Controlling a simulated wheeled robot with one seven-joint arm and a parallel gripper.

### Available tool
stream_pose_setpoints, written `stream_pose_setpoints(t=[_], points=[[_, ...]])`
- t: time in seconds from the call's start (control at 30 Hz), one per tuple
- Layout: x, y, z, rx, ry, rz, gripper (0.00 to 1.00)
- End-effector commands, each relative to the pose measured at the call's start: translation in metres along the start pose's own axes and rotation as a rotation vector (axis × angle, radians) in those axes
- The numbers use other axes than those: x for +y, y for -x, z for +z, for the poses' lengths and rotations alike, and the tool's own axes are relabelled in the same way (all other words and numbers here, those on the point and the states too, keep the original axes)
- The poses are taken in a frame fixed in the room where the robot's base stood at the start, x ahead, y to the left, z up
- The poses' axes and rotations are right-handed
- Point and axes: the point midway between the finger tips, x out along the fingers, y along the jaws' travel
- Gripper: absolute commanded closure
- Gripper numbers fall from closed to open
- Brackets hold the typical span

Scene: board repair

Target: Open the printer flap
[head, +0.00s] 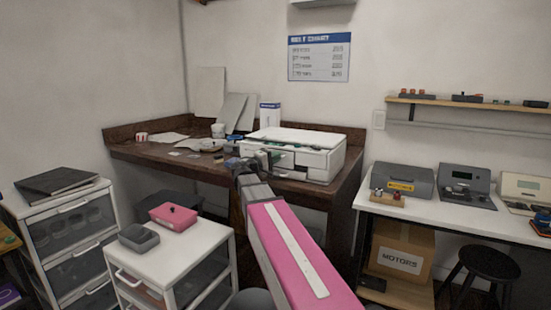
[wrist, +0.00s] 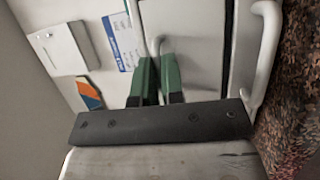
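The printer (head: 310,160) is a white boxy machine on the wooden desk, with a pale top and a dark gap in its front. In the wrist view its front is a pale panel (wrist: 195,45), seen sideways. A thin curved handle (wrist: 155,44) runs down between the green fingers of my gripper (wrist: 159,75). The fingers are close together around it, and its lower part is hidden behind them. A larger white handle (wrist: 270,45) lies to the right, apart from the fingers. In the head view my gripper (head: 254,160) is at the printer's left front and looks small.
The brown desk (head: 185,168) carries papers, cups and small items left of the printer. White drawer units (head: 190,240) stand at the lower left, with a pink tray (head: 173,217) on one. A white bench (head: 445,213) with devices stands to the right, a black stool (head: 490,265) before it.

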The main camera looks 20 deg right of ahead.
Motion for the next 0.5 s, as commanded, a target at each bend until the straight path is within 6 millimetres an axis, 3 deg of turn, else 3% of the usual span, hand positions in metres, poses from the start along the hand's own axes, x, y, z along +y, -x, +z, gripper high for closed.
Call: stream_pose_setpoints(t=[0.5], points=[[-0.0042,0.0062,0.0024,-0.001,-0.035,0.092,1.0]])
